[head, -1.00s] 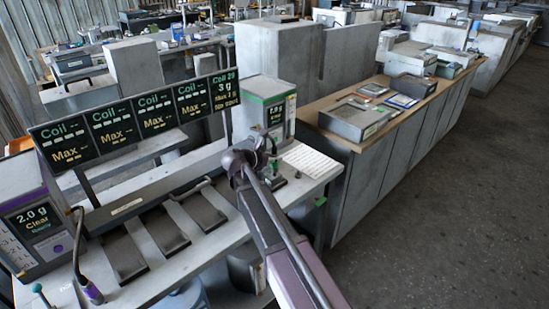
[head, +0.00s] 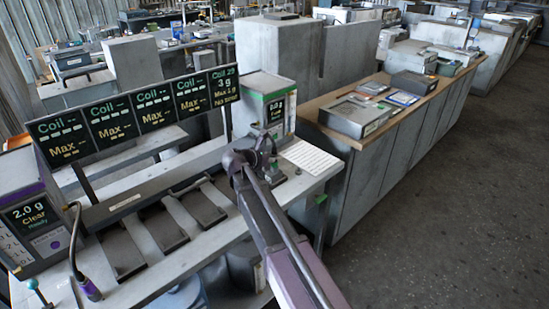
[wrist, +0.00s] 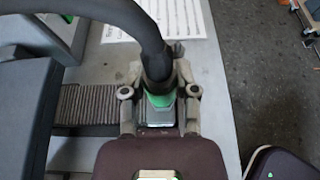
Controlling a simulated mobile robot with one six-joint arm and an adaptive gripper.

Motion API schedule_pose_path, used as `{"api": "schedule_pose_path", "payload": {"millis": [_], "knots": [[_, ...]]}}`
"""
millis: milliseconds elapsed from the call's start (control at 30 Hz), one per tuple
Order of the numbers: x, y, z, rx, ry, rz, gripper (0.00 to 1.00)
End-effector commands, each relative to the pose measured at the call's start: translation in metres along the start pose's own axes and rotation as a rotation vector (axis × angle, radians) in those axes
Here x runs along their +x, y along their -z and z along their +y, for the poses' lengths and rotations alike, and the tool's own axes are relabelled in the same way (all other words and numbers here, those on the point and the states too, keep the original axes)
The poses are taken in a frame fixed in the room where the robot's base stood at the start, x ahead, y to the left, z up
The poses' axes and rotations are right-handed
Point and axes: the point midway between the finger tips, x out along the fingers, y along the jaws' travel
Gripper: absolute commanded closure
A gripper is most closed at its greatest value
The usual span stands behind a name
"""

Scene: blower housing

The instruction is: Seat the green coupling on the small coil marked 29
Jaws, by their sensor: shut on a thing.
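My gripper (wrist: 159,98) is shut on the green coupling (wrist: 160,101) in the wrist view. A thick black hose (wrist: 152,45) rises from the top of the coupling and bends to the left. A light grey piece (wrist: 157,117) shows just under the green band; I cannot tell whether they are joined. In the head view my gripper (head: 252,158) is over the right end of the bench, and the coupling is hidden there. A sign panel reading Coil 29 (head: 221,88) stands behind it. I cannot make out the small coil itself.
A grey ribbed strip (wrist: 88,105) lies left of my gripper. A green-trimmed box with a screen (head: 268,105) stands close behind it. A white printed sheet (head: 309,159) lies to the right. Dark trays (head: 162,230) line the bench. Floor at right is clear.

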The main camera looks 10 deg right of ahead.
Motion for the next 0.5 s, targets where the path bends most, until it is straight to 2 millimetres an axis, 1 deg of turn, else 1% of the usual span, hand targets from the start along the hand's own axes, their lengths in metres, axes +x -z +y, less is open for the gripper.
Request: {"api": "schedule_pose_path", "payload": {"millis": [100, 133, 167, 200, 233, 267, 500], "knots": [[0.0010, 0.0022, 0.0000, 0.000, 0.000, -0.001, 1.00], [0.0007, 0.0017, 0.0000, 0.000, 0.000, -0.001, 0.55], [0.0006, 0.0014, 0.0000, 0.000, 0.000, -0.001, 0.46], [0.0006, 0.0014, 0.0000, 0.000, 0.000, -0.001, 0.34], [0.0006, 0.0014, 0.0000, 0.000, 0.000, -0.001, 0.26], [0.0006, 0.0014, 0.0000, 0.000, 0.000, 0.000, 0.21], [0.0006, 0.0015, 0.0000, 0.000, 0.000, 0.000, 0.21]]}}
